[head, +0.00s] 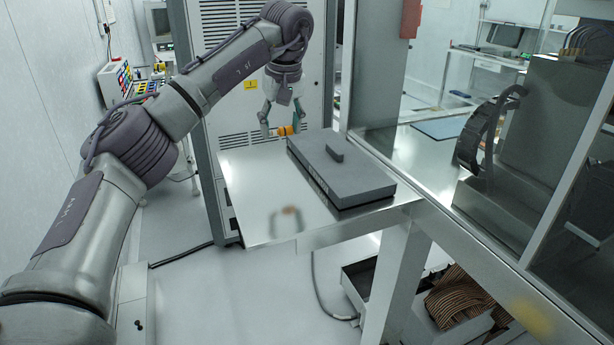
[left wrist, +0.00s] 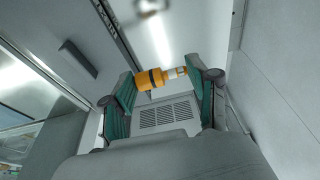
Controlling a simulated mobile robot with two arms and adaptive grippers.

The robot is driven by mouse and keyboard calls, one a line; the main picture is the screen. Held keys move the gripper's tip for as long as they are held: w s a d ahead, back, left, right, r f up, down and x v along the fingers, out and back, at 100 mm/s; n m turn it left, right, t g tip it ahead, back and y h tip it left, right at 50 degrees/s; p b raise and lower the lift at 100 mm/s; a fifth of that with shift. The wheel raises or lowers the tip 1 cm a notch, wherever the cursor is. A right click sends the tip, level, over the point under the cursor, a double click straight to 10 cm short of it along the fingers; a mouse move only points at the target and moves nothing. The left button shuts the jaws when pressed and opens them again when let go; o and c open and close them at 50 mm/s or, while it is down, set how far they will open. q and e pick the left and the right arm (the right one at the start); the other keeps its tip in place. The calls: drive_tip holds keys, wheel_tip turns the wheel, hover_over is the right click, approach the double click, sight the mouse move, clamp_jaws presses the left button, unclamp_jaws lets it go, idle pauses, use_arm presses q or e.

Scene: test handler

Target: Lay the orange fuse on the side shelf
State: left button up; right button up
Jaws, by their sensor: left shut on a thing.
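The orange fuse (head: 285,130) is held between the fingertips of my left gripper (head: 282,128), near the back of the side shelf (head: 250,195). In the left wrist view the fuse (left wrist: 152,79) is orange with a dark band and a pale, metallic end on the right. It lies crosswise between the green finger pads of my left gripper (left wrist: 165,85), which is shut on it. The fuse appears to be above the shiny metal shelf, which shows a blurred orange reflection nearer its front. My right gripper is not in view.
A flat grey box (head: 340,170) with a small raised block covers the right part of the shelf, close to the fuse. The shelf's left and front parts are bare. A vented cabinet (head: 225,90) stands behind. A glazed machine frame (head: 480,235) borders the right.

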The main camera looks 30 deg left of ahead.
use_arm(q)
hover_over(302, 197)
drive_tip(key=a, duration=0.2)
drive_tip(key=x, duration=0.2)
drive_tip(key=p+x, duration=0.1)
drive_tip(key=shift+d+f, duration=0.15)
drive_tip(key=shift+d, duration=0.1)
drive_tip(key=shift+s+d+f, duration=0.25)
drive_tip(key=shift+d+f, duration=0.65)
drive_tip(key=shift+d, duration=0.15)
drive_tip(key=shift+s+d+f+p, duration=0.3)
drive_tip(key=shift+f+p, duration=0.1)
wheel_tip(302, 197, down, 3)
drive_tip(key=shift+f+p, duration=0.1)
drive_tip(key=shift+p, duration=0.55)
drive_tip(key=shift+f, duration=0.45)
drive_tip(key=o, duration=0.5)
drive_tip(key=shift+o, duration=0.3)
drive_tip(key=shift+r, duration=0.1)
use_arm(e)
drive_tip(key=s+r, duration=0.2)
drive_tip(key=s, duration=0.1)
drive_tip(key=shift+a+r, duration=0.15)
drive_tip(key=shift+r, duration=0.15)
